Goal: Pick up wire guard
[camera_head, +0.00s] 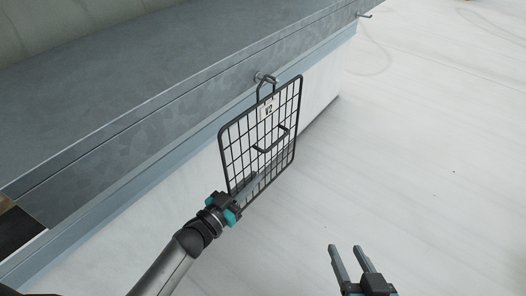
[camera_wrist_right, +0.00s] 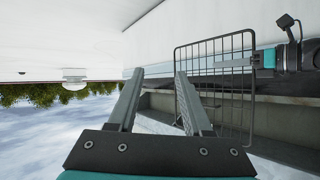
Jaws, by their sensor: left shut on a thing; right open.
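The wire guard (camera_head: 283,115) is a black rectangular grid panel with a hanging loop at its top, a small pale label and a projecting handle at mid-height. Its loop is at a peg (camera_head: 259,77) on the metal ledge; I cannot tell whether the loop still bears on it. My left gripper (camera_head: 246,187) is shut on the guard near its lower left edge; the exact contact is unclear. The guard also shows upside down in the right wrist view (camera_wrist_right: 231,42). My right gripper (camera_head: 352,259) is open and empty, apart from the guard, to its lower right; its fingers (camera_wrist_right: 157,92) frame empty space.
A grey metal ledge (camera_head: 170,75) runs diagonally behind the guard, with a white wall face below it. Another peg (camera_head: 364,15) sticks out farther along. The pale roof floor (camera_head: 430,150) at the right is clear.

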